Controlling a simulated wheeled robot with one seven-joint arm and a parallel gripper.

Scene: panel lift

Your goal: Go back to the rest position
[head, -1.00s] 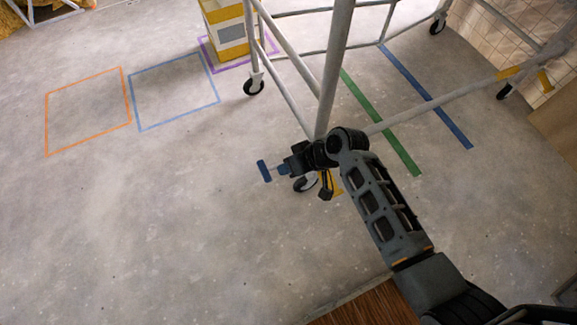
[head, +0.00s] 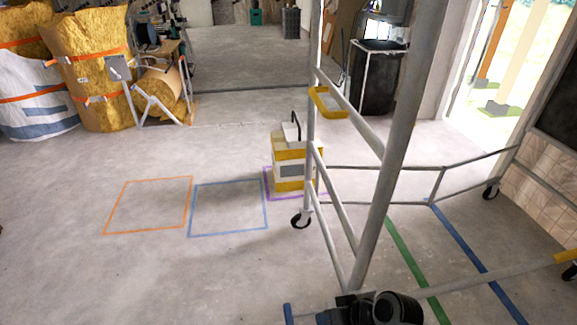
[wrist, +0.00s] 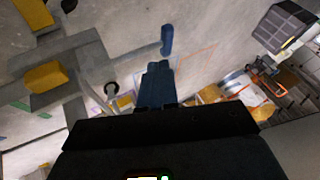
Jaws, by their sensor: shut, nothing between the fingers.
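The rest of my arm is cut off below the head picture. The gripper appears close to the foot of a grey wheeled scaffold frame (head: 390,180); I cannot tell the exact gap.
A yellow and white box (head: 291,170) stands in a purple floor outline behind the scaffold. Orange and blue outlines (head: 190,212) on the left are empty. Large sacks (head: 95,70) stand at the back left. Open floor (head: 130,280) lies at the front left.

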